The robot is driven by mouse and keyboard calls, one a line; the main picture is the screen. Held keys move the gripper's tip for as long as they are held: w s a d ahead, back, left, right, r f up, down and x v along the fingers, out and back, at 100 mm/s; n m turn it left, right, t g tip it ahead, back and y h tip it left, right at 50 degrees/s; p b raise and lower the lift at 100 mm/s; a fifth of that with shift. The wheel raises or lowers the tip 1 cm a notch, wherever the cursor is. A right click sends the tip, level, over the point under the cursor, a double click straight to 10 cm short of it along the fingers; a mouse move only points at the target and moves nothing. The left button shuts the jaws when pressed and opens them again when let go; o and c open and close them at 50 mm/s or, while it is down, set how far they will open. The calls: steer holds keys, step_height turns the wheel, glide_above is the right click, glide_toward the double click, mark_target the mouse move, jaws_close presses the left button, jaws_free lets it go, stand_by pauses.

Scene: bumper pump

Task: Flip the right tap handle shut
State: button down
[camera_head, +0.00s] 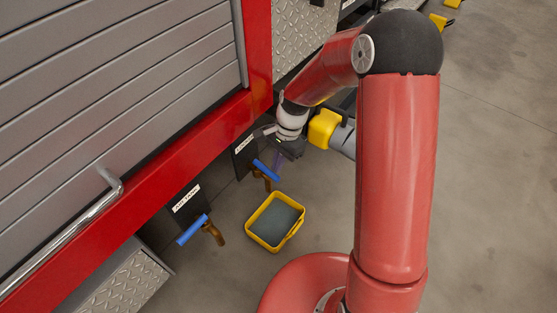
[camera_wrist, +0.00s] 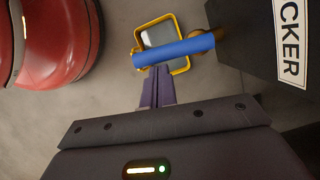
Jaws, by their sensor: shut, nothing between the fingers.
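The right tap's blue handle (camera_head: 266,169) sticks out from the dark panel under the red bumper, above its brass body (camera_head: 268,184). In the wrist view the handle (camera_wrist: 175,51) lies crosswise, with its brass pivot (camera_wrist: 208,39) at its right end. My gripper (camera_wrist: 160,71) is shut and empty, its fingertips right at the handle's near side; I cannot tell if they touch. In the head view my gripper (camera_head: 282,156) is just to the right of the handle. The left tap's blue handle (camera_head: 193,229) sits lower left, apart from my gripper.
A yellow tray (camera_head: 249,229) with dark contents stands on the floor below the right tap. A white label (camera_wrist: 291,40) reading "CKER" is beside the tap. The red bumper (camera_head: 175,165) runs above both taps. A yellow block (camera_head: 323,128) is right of my gripper.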

steer(key=s+m, duration=0.1)
steer(key=a+m, duration=0.1)
steer(key=m, duration=0.1)
steer(key=shift+s+r+t+y, duration=0.1)
steer(key=shift+s+t+y, duration=0.2)
steer(key=shift+s+t, duration=0.1)
steer(key=s+a+m+t+p, duration=0.2)
steer(key=a+m+p, duration=0.3)
steer(key=m, duration=0.7)
steer(key=shift+s+a+t, duration=0.25)
steer(key=shift+a+t, duration=0.05)
steer(key=shift+t, duration=0.4)
